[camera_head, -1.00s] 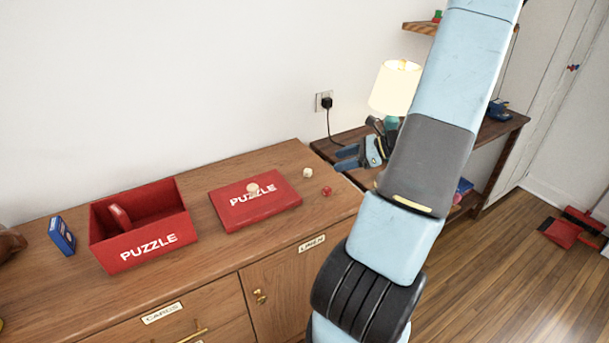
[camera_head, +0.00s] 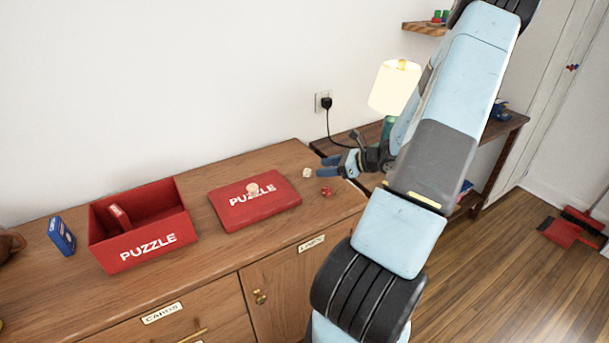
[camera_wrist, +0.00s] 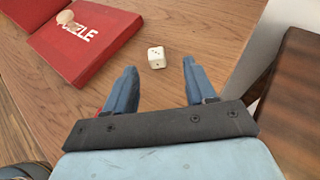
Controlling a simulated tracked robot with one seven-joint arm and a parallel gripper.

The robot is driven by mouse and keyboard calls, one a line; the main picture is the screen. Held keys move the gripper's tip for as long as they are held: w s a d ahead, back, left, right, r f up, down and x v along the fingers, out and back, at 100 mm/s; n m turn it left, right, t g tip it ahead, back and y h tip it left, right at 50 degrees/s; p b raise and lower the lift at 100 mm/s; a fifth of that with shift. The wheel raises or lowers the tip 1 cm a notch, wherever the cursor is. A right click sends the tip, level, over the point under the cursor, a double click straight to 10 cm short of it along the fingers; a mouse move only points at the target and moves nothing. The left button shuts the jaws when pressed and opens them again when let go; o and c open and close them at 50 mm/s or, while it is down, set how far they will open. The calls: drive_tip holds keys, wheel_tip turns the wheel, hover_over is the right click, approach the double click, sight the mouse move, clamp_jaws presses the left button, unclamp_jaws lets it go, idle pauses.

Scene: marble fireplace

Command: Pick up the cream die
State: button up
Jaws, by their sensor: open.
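The cream die (camera_head: 307,173) lies on the wooden cabinet top, to the right of the red puzzle lid. In the wrist view the cream die (camera_wrist: 156,57) shows a few dark pips. It sits just beyond my fingertips, roughly midway between them, and nothing touches it. My gripper (camera_head: 327,167) is at the cabinet's right end, its blue fingers pointing left toward the die. In the wrist view my gripper (camera_wrist: 159,72) is open, with both blue fingers apart and nothing between them.
A red die (camera_head: 326,191) lies just below my fingers. The red puzzle lid (camera_head: 270,205) carries a pale round-topped knob. An open red puzzle box (camera_head: 147,245) and a blue card box (camera_head: 62,236) stand left. A lit lamp (camera_head: 395,86) stands behind my arm on a side table.

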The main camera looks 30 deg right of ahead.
sight(313, 176)
drive_tip(key=shift+x, duration=2.6)
drive_tip(key=shift+s+a, duration=0.2)
drive_tip(key=shift+c, duration=0.2)
clamp_jaws()
